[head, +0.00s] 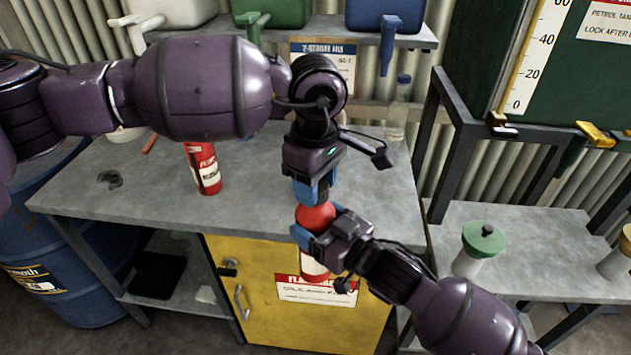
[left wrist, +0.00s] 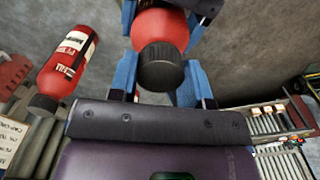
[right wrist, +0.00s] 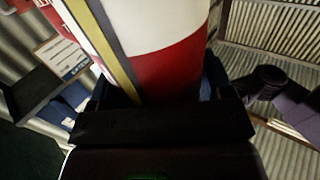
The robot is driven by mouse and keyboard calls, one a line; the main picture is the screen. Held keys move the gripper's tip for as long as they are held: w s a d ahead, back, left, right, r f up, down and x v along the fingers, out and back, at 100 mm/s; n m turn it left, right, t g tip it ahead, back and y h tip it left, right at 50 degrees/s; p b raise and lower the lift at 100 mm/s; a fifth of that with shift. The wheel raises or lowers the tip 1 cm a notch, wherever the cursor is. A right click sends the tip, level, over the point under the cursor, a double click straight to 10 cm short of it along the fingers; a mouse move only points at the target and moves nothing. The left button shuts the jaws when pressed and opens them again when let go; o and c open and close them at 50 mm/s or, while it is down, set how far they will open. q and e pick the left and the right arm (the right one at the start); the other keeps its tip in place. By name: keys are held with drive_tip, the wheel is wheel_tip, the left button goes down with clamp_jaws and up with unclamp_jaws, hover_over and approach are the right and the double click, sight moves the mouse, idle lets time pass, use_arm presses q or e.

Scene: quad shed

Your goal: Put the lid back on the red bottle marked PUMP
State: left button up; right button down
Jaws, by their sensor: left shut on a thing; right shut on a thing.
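A red bottle (head: 315,215) with a white label is held upright in front of the bench by my right gripper (head: 318,228). Its label and red body fill the right wrist view (right wrist: 165,60). My left gripper (head: 313,192) points down just above it and is shut on a black lid (left wrist: 160,67) at the bottle's top. The lid lines up with the red shoulder (left wrist: 160,28); I cannot tell whether it is seated. A second red bottle (head: 203,168) stands on the bench, and its black cap (left wrist: 43,104) shows in the left wrist view. The lettering on the held bottle is not readable.
The grey bench (head: 250,200) is mostly clear. A clear bottle with a blue cap (head: 398,108) stands at its back right. A yellow cupboard (head: 250,290) is below. A green-lidded container (head: 480,245) stands on the right-hand bench, and a blue drum (head: 60,240) is at left.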

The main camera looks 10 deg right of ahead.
use_arm(q)
drive_tip(key=shift+m, duration=0.3)
drive_tip(key=o, duration=1)
drive_tip(key=shift+r, duration=0.1)
drive_tip(key=shift+r, duration=2.2)
drive_tip(key=shift+c, duration=0.3)
